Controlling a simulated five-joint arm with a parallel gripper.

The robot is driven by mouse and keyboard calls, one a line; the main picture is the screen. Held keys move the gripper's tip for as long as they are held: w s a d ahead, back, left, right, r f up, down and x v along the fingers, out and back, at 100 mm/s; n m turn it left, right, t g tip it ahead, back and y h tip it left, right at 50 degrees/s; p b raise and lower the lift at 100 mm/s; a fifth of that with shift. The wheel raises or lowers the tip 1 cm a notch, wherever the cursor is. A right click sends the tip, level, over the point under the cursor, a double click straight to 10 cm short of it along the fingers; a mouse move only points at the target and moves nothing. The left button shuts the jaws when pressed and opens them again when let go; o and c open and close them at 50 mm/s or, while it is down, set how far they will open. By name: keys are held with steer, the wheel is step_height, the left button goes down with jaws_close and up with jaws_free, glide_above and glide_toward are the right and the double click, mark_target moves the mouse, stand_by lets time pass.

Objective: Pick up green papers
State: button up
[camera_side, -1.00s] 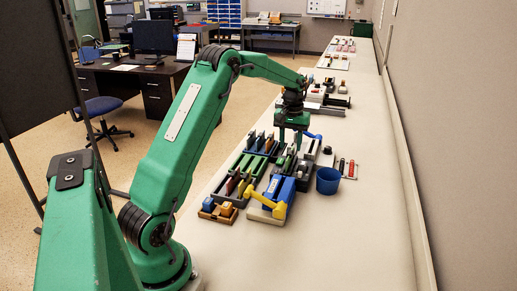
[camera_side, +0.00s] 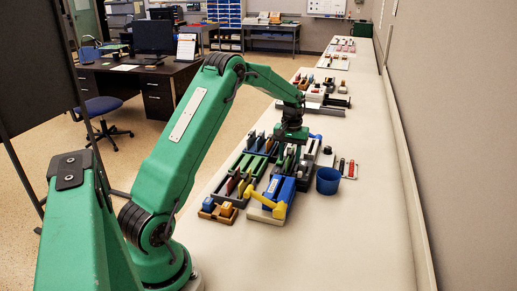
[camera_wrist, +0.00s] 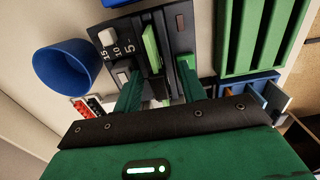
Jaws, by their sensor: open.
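A thin light-green upright piece, which looks like the green papers (camera_wrist: 152,48), stands in a slot of a dark holder (camera_wrist: 182,45) marked 15, 10 and 5 in the wrist view. My gripper (camera_wrist: 160,84) is open, with its two dark green fingers apart over the same holder. The light-green piece lies along the gap between the fingers, and I see no clear contact. In the side view my gripper (camera_side: 290,146) is low over the group of trays, and its fingertips are hard to make out among the contents.
A blue cup (camera_side: 328,180) stands right of the trays. A yellow-handled tool (camera_side: 268,201) lies on a blue and white piece at the front. A green slotted rack (camera_wrist: 251,35) is beside the holder. The near counter (camera_side: 330,250) is clear.

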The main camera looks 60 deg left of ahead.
jaws_close()
steer(key=shift+r, duration=0.15)
steer(key=shift+r, duration=0.5)
steer(key=r, duration=0.3)
steer(key=shift+d+r, duration=0.15)
steer(key=shift+d, duration=0.05)
steer(key=d+r, duration=0.6)
steer(key=d, duration=0.5)
steer(key=shift+s+d+r, duration=0.15)
steer(key=shift+s+r, duration=0.1)
steer(key=shift+s, duration=0.05)
